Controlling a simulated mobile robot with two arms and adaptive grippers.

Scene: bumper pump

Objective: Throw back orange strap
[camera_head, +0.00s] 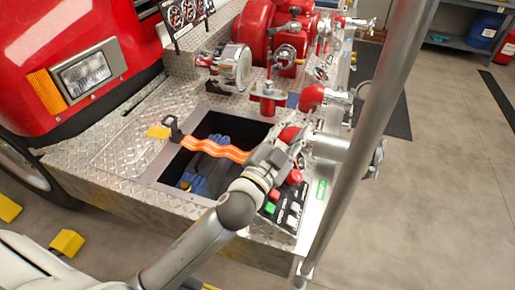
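The orange strap (212,147) with pale stripes spans the dark rectangular compartment (160,177) in the diamond-plate bumper. Its left end meets a black buckle (174,129) at the compartment's left edge. Blue folded material (192,182) lies inside the compartment under the strap. My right gripper is not in view.
A grey pole (365,140) rises on the right. Red pump fittings and valves (268,96) stand behind the compartment. A control panel with red and green buttons (284,208) is right of my wrist. The red truck front (70,60) is at left.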

